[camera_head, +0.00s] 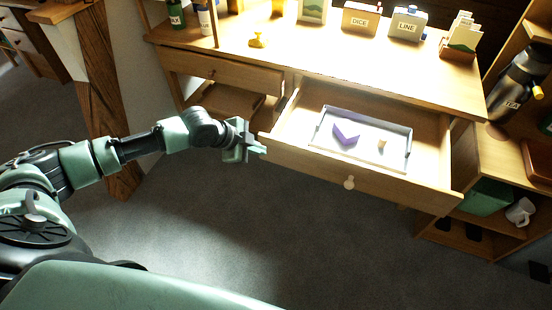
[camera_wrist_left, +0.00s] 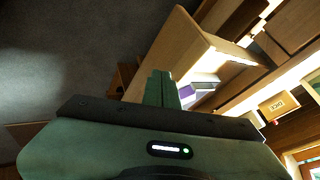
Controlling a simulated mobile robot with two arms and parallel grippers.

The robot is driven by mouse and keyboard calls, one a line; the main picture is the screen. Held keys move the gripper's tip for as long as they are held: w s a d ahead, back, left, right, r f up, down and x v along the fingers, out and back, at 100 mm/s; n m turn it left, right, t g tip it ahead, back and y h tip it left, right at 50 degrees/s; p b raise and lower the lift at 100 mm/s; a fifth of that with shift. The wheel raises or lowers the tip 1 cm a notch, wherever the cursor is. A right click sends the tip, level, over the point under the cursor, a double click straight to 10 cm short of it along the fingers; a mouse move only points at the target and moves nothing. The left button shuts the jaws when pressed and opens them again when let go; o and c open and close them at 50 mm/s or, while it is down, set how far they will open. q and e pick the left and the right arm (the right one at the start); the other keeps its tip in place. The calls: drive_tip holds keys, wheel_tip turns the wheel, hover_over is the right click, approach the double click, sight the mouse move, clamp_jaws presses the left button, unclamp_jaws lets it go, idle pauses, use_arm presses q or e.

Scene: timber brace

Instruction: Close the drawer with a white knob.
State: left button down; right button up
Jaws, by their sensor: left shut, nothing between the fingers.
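The wooden drawer (camera_head: 300,158) with a white knob (camera_head: 349,183) stands pulled out from the desk in the head view. A pale tray (camera_head: 405,130) lies inside it, holding a purple piece (camera_head: 345,137) and a small tan piece (camera_head: 382,143). My left gripper (camera_head: 262,149) is shut and empty, at the left end of the drawer's front; I cannot tell whether it touches. The left wrist view shows the fingers (camera_wrist_left: 160,88) together, with the drawer's side or front (camera_wrist_left: 180,45) close beyond them. The knob does not show there. My right gripper is not in view.
A second desk drawer (camera_head: 215,72) is at the left. The desk top (camera_head: 300,50) carries a yellow figure (camera_head: 258,40), a DICE box (camera_head: 360,18) and a LINE box (camera_head: 407,25). A shelf (camera_head: 490,235) stands right. A timber post (camera_head: 95,75) stands left. The floor (camera_head: 240,230) before the drawer is clear.

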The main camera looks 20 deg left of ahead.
use_arm(q)
drive_tip(key=s+r+m+g, duration=0.1)
drive_tip(key=s+r, duration=0.2)
approach(289, 156)
wheel_tip(289, 156, down, 4)
drive_tip(key=s+d, duration=0.2)
drive_tip(key=shift+m, duration=0.3)
drive_tip(key=shift+w+a, duration=0.15)
drive_tip(key=shift+w, duration=0.9)
drive_tip(key=shift+w+a, duration=0.15)
drive_tip(key=shift+w, duration=0.9)
